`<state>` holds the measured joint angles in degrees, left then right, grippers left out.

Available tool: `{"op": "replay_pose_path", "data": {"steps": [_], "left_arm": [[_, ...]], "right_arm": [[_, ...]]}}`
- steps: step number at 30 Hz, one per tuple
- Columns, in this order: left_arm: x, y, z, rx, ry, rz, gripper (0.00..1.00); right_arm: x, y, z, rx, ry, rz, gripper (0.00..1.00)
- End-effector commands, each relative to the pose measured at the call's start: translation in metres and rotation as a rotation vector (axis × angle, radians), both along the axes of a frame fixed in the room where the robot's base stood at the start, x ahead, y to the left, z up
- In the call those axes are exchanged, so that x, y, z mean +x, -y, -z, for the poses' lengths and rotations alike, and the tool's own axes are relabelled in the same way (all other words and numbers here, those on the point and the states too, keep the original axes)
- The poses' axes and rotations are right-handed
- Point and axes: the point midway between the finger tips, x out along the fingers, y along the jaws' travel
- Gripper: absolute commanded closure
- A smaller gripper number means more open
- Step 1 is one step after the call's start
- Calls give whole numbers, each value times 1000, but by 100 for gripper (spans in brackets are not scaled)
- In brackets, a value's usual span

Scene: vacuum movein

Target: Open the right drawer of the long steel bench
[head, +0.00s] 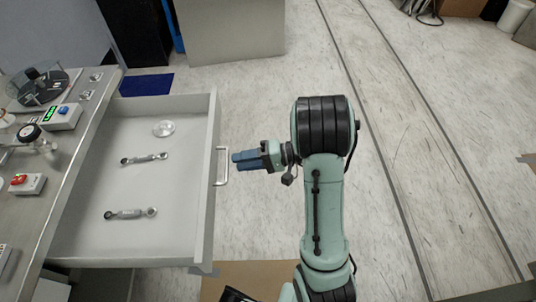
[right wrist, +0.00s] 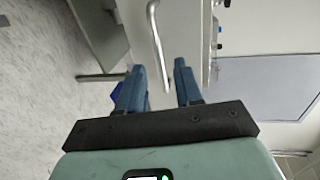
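The drawer (head: 130,185) of the steel bench (head: 62,190) is pulled out and shows its inside in the head view. Its bar handle (head: 222,166) is on the drawer front; the handle also shows in the right wrist view (right wrist: 157,45). My right gripper (head: 234,161) is just off the drawer front, close to the handle. In the right wrist view its two blue fingers (right wrist: 156,80) are apart with nothing clamped between them, and the handle's end lies near the gap between the tips. My left gripper is not in view.
Two wrenches (head: 145,159) (head: 130,213) and a small clear dish (head: 163,128) lie in the drawer. Gauges and a green-display device (head: 62,117) stand on the bench top. A grey cabinet (head: 230,30) stands behind.

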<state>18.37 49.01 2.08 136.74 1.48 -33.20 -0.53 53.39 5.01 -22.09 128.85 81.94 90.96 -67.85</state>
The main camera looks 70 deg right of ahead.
Motion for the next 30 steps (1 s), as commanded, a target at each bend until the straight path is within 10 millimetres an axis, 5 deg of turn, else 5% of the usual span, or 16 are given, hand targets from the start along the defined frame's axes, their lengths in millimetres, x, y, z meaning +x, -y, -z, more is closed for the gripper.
{"op": "replay_pose_path", "data": {"steps": [6,13,30], "left_arm": [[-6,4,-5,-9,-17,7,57],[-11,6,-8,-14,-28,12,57],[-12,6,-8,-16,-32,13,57]], "right_arm": [[-47,20,-11,-2,-2,5,65],[-79,34,-18,-1,-2,2,65],[-88,36,-20,-1,0,-1,65]]}}
